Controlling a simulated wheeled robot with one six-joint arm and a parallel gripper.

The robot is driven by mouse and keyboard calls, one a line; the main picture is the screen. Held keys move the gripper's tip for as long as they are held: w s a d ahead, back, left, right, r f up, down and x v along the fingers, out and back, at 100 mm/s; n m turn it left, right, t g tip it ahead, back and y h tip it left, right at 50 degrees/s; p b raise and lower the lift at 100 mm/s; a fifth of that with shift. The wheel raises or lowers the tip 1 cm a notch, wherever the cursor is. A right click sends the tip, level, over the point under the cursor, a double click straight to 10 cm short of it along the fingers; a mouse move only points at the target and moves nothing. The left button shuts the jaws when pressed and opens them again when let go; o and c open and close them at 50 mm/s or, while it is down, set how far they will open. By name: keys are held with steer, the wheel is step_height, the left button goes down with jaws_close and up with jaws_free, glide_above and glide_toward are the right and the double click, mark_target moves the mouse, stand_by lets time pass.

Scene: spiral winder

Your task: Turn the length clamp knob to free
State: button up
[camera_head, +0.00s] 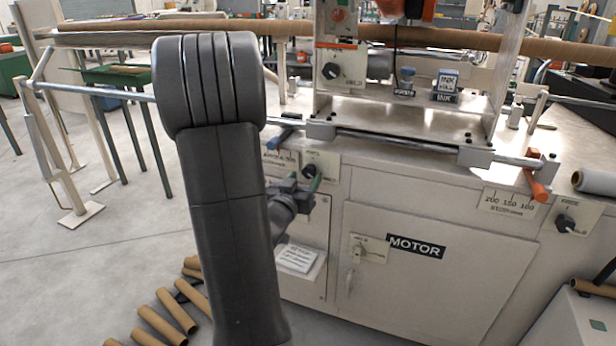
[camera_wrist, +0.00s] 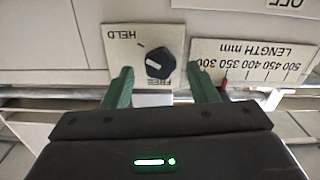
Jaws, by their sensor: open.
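The length clamp knob (camera_wrist: 158,63) is round and black, with a pale mark, on a light plate (camera_wrist: 120,58) lettered HELD and FREE. The letters read upside down in the wrist view. Which word the mark points to is hard to tell. In the head view the knob (camera_head: 311,171) sits on the cabinet front below the table edge. My gripper (camera_head: 304,186) is just in front of it. In the wrist view my gripper's green fingers (camera_wrist: 163,82) are apart, one to each side of the knob and short of it, with nothing between them.
A MOTOR door (camera_head: 416,290) is at lower right. Another knob (camera_head: 564,222) is at far right. A paper holder (camera_head: 298,260) juts out below my gripper. Cardboard tubes (camera_head: 160,325) lie on the floor.

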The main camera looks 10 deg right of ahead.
mark_target(308, 174)
steer(key=shift+x, duration=1.85)
steer(key=c, duration=1)
